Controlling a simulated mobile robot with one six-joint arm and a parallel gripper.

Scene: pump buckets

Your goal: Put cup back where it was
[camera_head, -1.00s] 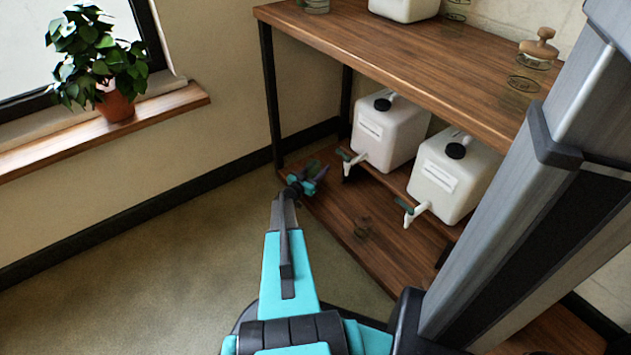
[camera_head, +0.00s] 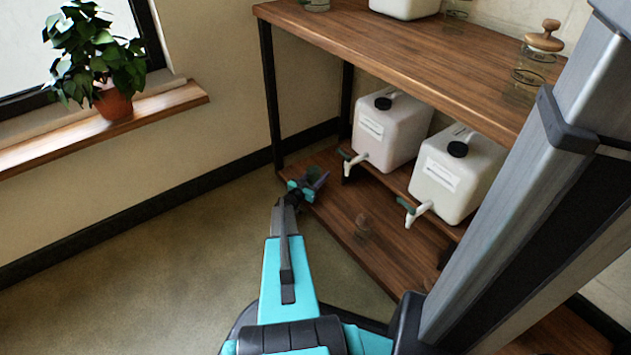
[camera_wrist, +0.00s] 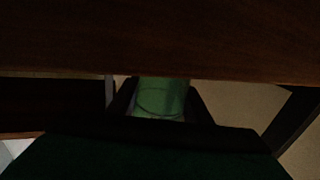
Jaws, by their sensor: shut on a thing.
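My gripper (camera_head: 316,180) is low at the left end of the shelf unit, by the lower board. In the wrist view my gripper (camera_wrist: 160,100) is shut on a greenish see-through cup (camera_wrist: 162,96) held between its dark fingers. Dark wood covers the top of that view and hides part of the cup. The held cup cannot be made out in the head view. Another small clear glass (camera_head: 362,228) stands on the lower board, right of my gripper.
Two white canisters with taps, left (camera_head: 385,132) and right (camera_head: 452,172), stand on a raised rack over the lower board (camera_head: 335,205). The upper board (camera_head: 420,60) overhangs them. A potted plant (camera_head: 113,103) stands on the window sill. The floor at left is clear.

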